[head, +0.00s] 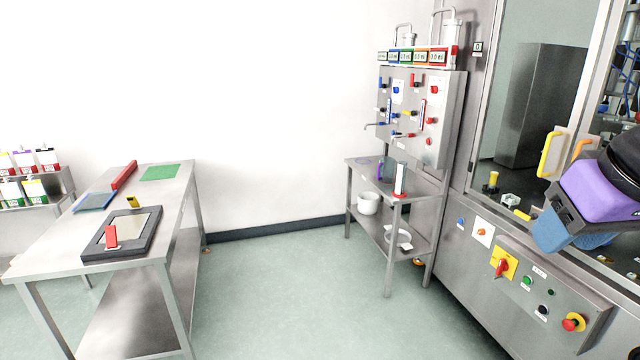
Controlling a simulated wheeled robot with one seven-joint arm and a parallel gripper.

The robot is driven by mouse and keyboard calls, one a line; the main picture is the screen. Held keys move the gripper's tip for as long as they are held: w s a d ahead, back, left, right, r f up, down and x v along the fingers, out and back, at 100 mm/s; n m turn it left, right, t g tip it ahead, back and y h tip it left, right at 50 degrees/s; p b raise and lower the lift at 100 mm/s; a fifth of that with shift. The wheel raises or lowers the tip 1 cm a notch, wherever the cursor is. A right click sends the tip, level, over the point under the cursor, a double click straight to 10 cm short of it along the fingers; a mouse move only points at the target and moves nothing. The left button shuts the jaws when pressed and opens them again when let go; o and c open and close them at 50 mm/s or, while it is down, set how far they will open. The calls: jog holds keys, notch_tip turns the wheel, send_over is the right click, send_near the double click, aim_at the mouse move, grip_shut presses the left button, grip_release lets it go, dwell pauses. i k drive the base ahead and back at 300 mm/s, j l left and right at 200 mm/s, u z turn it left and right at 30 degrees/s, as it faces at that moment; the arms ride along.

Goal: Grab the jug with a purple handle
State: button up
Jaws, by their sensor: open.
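The jug with a purple handle (389,171) looks small and grey on the top of a small steel side table; its purple handle shows on its left side. A white-and-red upright object stands just right of it and may hide part of it. My gripper (556,228), with black, purple and blue parts, is at the right edge, well to the right of the jug and much nearer the camera. It is open and apart from the jug, and part of it is cut off by the frame.
The side table (366,161) stands below a wall panel (408,110) with taps and levers. A white pot (369,204) is on its lower shelf. A large steel machine (455,215) with yellow handles fills the right. A long steel workbench (60,235) is at left. The floor between is clear.

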aim_at(385, 169)
jog(key=i, duration=2.45)
jog(key=i+j+z, duration=0.1)
jog(key=i, duration=1.1)
jog(key=i+z, duration=0.15)
jog(key=i, duration=0.2)
